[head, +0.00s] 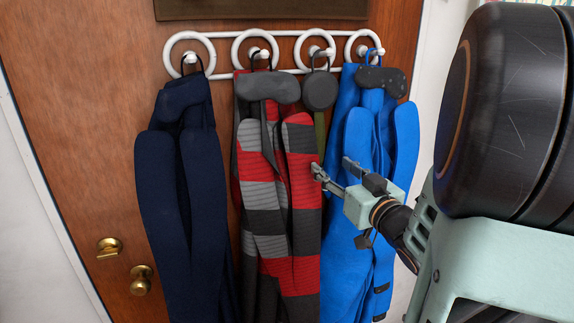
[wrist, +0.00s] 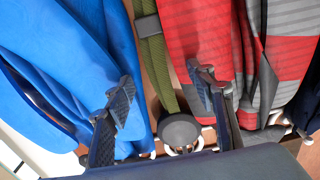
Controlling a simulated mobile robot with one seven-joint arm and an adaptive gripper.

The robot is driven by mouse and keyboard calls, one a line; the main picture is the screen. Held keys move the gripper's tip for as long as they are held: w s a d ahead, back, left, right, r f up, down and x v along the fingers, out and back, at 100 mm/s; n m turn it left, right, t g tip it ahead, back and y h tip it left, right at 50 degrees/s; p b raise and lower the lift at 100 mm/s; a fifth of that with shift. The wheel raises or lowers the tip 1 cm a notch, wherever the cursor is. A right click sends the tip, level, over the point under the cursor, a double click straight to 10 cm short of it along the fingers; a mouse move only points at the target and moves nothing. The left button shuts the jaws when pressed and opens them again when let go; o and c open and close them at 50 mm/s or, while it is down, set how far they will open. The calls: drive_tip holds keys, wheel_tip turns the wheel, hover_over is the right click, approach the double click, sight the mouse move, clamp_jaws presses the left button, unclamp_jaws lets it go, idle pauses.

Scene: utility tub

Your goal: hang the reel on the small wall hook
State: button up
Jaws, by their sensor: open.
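A dark grey round disc, which looks like the reel (head: 320,90), hangs by a thin dark loop from a white hook (head: 318,52) on the rack. A green strap (head: 320,134) runs down below it. In the wrist view the reel (wrist: 180,130) is at the lower middle, with the green strap (wrist: 158,60) reaching upward. My gripper (head: 332,168) is open and empty, below the reel, in front of the gap between the striped and blue hanging items. In the wrist view my gripper (wrist: 163,88) has its fingers spread to either side of the strap, not touching it.
A white rack (head: 285,32) with several hooks is fixed to a brown door (head: 70,60). Navy (head: 185,170), red-grey striped (head: 300,210) and blue (head: 405,130) items crowd the space. Brass knobs (head: 141,280) are at lower left.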

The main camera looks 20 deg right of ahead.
sight(319, 151)
drive_tip(key=w+p, duration=0.1)
drive_tip(key=w, duration=0.8)
drive_tip(key=shift+w+a, duration=0.15)
drive_tip(key=shift+w, duration=0.25)
drive_tip(key=shift+c, duration=0.2)
clamp_jaws()
drive_tip(key=shift+r, duration=0.1)
drive_tip(key=shift+s+r, duration=0.2)
drive_tip(key=shift+r, duration=0.15)
